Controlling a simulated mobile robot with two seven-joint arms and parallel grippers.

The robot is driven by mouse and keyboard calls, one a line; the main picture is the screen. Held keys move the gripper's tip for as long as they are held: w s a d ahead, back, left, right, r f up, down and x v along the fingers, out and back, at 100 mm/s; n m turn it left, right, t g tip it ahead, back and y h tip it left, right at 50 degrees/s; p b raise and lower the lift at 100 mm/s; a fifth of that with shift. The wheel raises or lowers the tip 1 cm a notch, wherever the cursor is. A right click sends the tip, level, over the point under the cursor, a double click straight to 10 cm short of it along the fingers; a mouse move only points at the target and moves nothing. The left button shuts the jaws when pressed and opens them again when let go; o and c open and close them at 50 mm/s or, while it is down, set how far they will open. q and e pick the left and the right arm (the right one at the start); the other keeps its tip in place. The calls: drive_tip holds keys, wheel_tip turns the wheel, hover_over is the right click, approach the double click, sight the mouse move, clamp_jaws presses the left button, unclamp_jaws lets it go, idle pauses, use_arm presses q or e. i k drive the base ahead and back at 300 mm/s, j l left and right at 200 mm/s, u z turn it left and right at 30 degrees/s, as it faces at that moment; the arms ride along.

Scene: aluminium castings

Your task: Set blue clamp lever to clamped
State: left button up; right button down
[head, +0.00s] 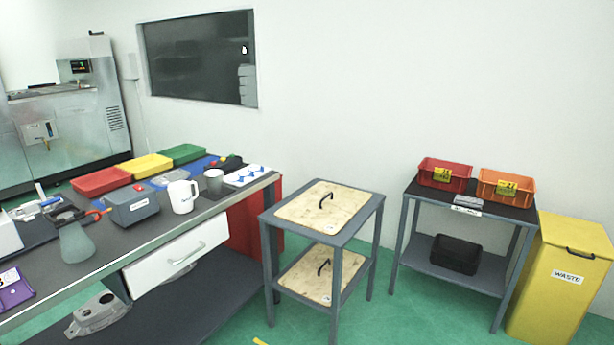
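A small blue part (50,202) shows at the far left of the long workbench, behind a spray bottle. It may be the blue clamp lever, but it is too small and crowded to tell, and I cannot read whether it is clamped or open. Neither of my grippers is in the head view.
The workbench (110,237) holds a spray bottle (77,245), a grey box (131,207), a white jug (182,197), a grey cup (214,182) and red, yellow and green trays. A cart (347,229), a shelf table (445,271) and a yellow waste bin (556,285) stand right.

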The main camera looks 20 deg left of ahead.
sight(45, 203)
drive_tip(key=i+j, duration=0.1)
drive_tip(key=i, duration=1.75)
drive_tip(key=j+z, duration=0.1)
drive_tip(key=z, duration=8.9)
